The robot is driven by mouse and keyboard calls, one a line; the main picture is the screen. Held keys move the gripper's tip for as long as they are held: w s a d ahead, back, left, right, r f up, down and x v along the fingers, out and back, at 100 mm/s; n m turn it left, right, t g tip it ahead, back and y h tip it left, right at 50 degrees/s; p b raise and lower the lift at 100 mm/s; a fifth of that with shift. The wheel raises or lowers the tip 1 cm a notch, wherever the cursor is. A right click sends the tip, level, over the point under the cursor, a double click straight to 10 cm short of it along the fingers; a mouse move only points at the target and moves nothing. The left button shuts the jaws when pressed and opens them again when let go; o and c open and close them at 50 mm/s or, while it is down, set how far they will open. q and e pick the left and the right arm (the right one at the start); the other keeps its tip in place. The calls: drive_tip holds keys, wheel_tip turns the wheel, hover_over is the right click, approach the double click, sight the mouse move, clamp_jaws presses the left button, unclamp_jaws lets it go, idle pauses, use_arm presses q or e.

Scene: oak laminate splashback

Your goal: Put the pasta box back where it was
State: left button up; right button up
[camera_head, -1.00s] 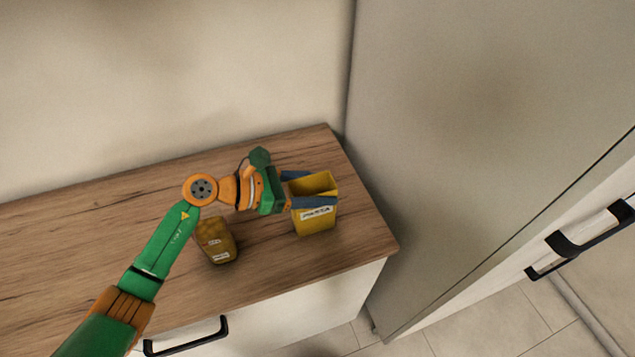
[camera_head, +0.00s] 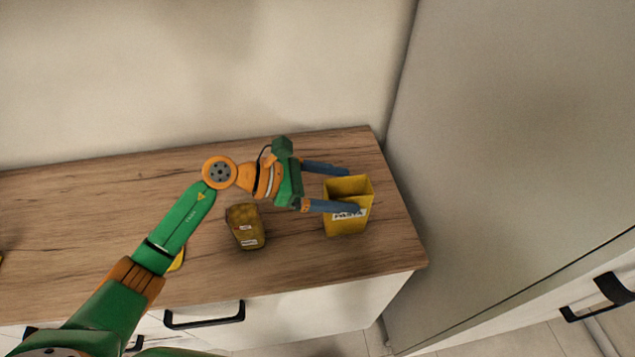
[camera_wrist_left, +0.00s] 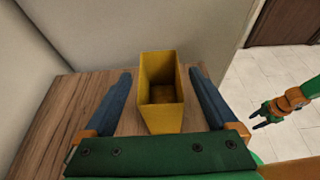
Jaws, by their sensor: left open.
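The yellow pasta box (camera_head: 346,223), open at the top with a white PASTA label, stands upright on the wooden counter near its right end. My left gripper (camera_head: 349,189) is open, its two blue fingers on either side of the box near its upper part. In the left wrist view the box (camera_wrist_left: 161,110) stands between the spread fingers (camera_wrist_left: 163,82), with a gap visible on each side; it looks empty inside. My right gripper (camera_wrist_left: 263,113) shows small at the right of the left wrist view, over the floor and away from the box; its opening is unclear.
A brown-yellow package (camera_head: 246,228) stands on the counter (camera_head: 80,220) left of the box. A small yellow thing (camera_head: 178,260) is partly hidden by my left arm. A tall grey cabinet side (camera_head: 500,150) rises right of the counter, and a wall stands behind.

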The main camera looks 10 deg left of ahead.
use_arm(q)
drive_tip(key=b+v, duration=0.2)
drive_tip(key=v, duration=0.7)
